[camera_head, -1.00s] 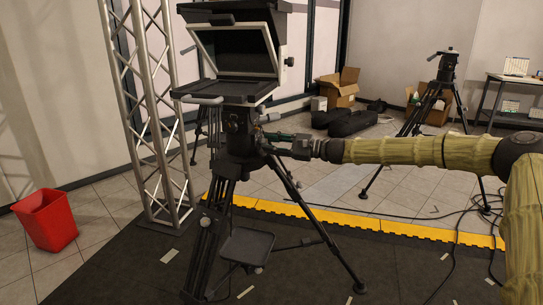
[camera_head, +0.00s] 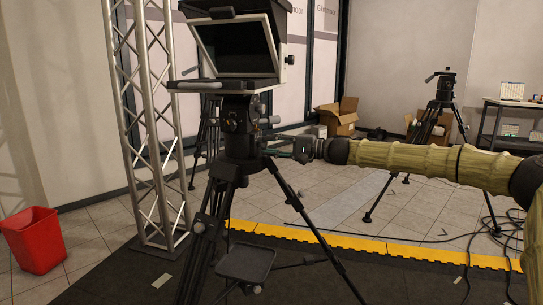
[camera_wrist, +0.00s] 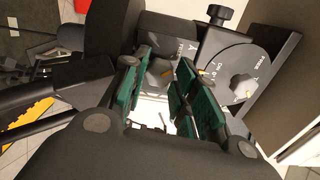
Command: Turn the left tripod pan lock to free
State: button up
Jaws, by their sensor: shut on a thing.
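The left tripod (camera_head: 237,150) stands upright in the head view, with a teleprompter on its head. My gripper (camera_head: 274,147) reaches it from the right, at the height of the tripod head. In the wrist view my gripper (camera_wrist: 157,95) has its two green pads on either side of a dark knob (camera_wrist: 160,76) with a light pointer mark, and it is shut on it. A second dark knob (camera_wrist: 243,87) sits on a round dial with lettering that includes FREE, right of and outside the pads. Which setting the held knob points to is not readable.
A truss tower (camera_head: 160,110) and a red bin (camera_head: 34,240) stand left of the tripod. Another tripod (camera_head: 438,115), cardboard boxes (camera_head: 338,115) and a table (camera_head: 512,103) are behind. Cables (camera_head: 490,232) lie on the floor at the right. The tripod's spread legs (camera_head: 318,228) are below my arm.

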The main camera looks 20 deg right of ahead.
jog(key=shift+n+b, duration=0.55)
jog(key=shift+n, duration=0.05)
jog(key=o, duration=1)
jog(key=v, duration=1.2)
